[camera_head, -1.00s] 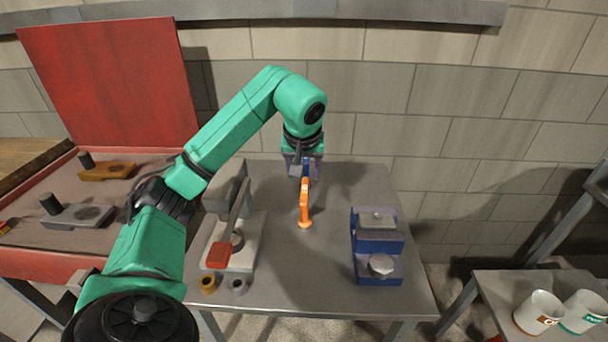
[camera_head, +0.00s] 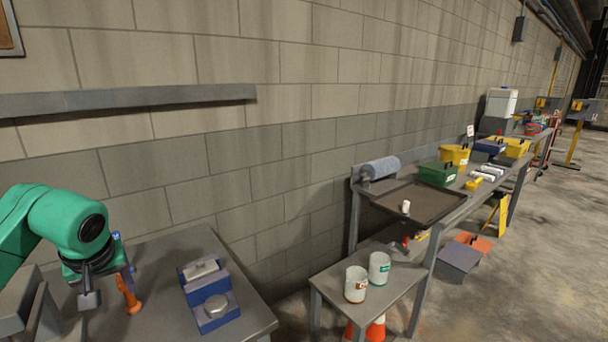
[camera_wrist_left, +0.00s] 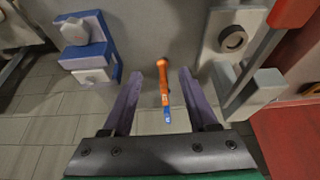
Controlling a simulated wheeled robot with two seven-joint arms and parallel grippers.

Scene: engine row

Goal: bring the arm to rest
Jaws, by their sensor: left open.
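My left arm is green and comes in at the left edge of the head view. Its gripper (camera_head: 108,281) is at the lower left above a grey metal table (camera_head: 170,256). In the left wrist view the two purple fingers of this gripper (camera_wrist_left: 165,100) stand wide apart with nothing between their pads. My right gripper is not seen.
A blue block fixture (camera_head: 208,294) sits on the table, right of the gripper. A grey lever press (camera_wrist_left: 247,75) stands on its other side. Further right are a low table with two white cups (camera_head: 356,284) and a long bench with a dark tray (camera_head: 425,202).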

